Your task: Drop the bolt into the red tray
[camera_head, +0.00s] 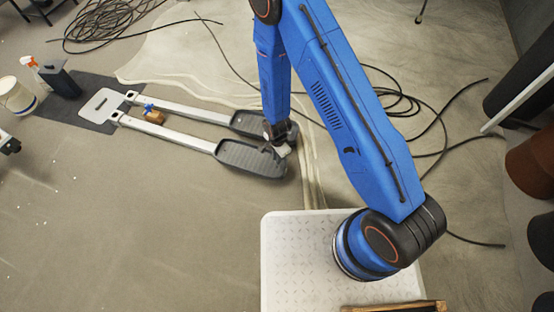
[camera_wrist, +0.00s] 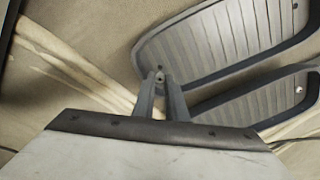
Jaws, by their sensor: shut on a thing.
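My gripper (camera_head: 279,148) is low over the dark foot pedals of the elliptical in the head view. In the wrist view its two fingers (camera_wrist: 160,84) are closed together at the tips. A tiny grey piece, which looks like the bolt (camera_wrist: 159,74), shows at the fingertips; its shape is too small to make out. The grey ribbed pedals lie beyond and to the right of the fingers, the upper pedal (camera_wrist: 215,45) and the lower pedal (camera_wrist: 260,105). I cannot tell if the fingertips touch a pedal. I see no red tray in either view.
Two pale rails (camera_head: 170,132) run from the pedals to a plate on a dark mat (camera_head: 62,103). A brown block (camera_head: 154,117) with a blue part sits between them. Black cables (camera_head: 440,115) lie right of my arm. Reddish-brown drums stand at the right edge. Open floor lies lower left.

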